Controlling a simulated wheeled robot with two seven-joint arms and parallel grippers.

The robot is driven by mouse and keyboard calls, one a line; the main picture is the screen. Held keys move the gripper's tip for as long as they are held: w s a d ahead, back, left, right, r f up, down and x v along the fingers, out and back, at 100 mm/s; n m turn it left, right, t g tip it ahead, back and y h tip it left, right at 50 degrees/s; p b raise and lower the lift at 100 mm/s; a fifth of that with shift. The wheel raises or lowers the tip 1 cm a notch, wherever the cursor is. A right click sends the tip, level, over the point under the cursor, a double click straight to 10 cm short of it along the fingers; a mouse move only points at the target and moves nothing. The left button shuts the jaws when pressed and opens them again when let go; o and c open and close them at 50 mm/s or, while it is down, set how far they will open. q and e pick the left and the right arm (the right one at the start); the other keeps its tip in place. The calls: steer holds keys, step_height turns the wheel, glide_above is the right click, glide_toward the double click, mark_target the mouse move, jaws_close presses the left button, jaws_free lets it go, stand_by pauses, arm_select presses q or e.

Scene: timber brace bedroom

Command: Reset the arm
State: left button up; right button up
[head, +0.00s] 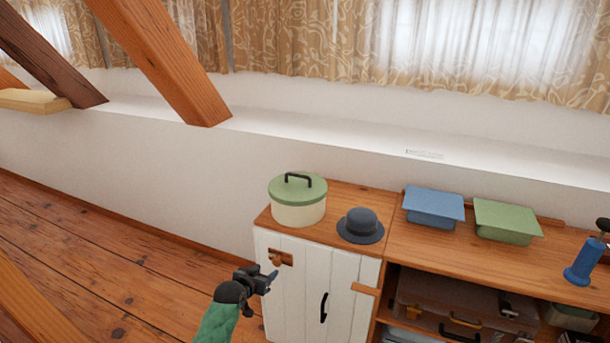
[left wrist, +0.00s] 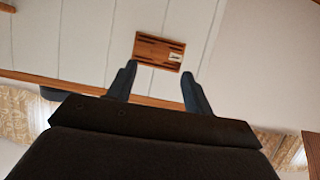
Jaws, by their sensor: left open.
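My left gripper (head: 268,278) is in front of the white cabinet door (head: 296,295), near its left edge, on an arm with a green sleeve. In the left wrist view its two dark fingers (left wrist: 160,85) are apart with nothing between them. Past the fingertips, a small wooden plate with dark slots (left wrist: 160,52) is fixed on the white boards. The same plate shows on the door in the head view (head: 281,257). My right gripper is in neither view.
On the cabinet top stand a cream pot with a green lid (head: 298,200) and a dark hat (head: 360,226). Blue (head: 434,205) and green (head: 506,220) boxes lie on the shelf top to the right, with a blue-based item (head: 584,268). A suitcase (head: 450,305) fills the shelf below. Wooden floor (head: 110,270) is clear at left.

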arm_select(q)
steer(key=s+d+r+g+y+p, duration=0.1)
steer(key=s+r+g, duration=0.2)
steer(key=s, duration=0.6)
steer(key=s+d+r+g+y, duration=0.1)
steer(key=s+r+g+y, duration=0.15)
steer(key=s, duration=0.65)
steer(key=s+d+f+g+p, duration=0.1)
steer(key=s+f, duration=0.1)
steer(key=s, duration=0.9)
steer(key=s+d+f+g+p, duration=0.1)
steer(key=s+g+p, duration=0.1)
steer(key=s, duration=0.9)
steer(key=s+d+f+n+g+h+p, duration=0.1)
steer(key=s+f+g, duration=0.1)
steer(key=s, duration=0.9)
steer(key=shift+s+d+f, duration=0.2)
steer(key=shift+d+f, duration=0.15)
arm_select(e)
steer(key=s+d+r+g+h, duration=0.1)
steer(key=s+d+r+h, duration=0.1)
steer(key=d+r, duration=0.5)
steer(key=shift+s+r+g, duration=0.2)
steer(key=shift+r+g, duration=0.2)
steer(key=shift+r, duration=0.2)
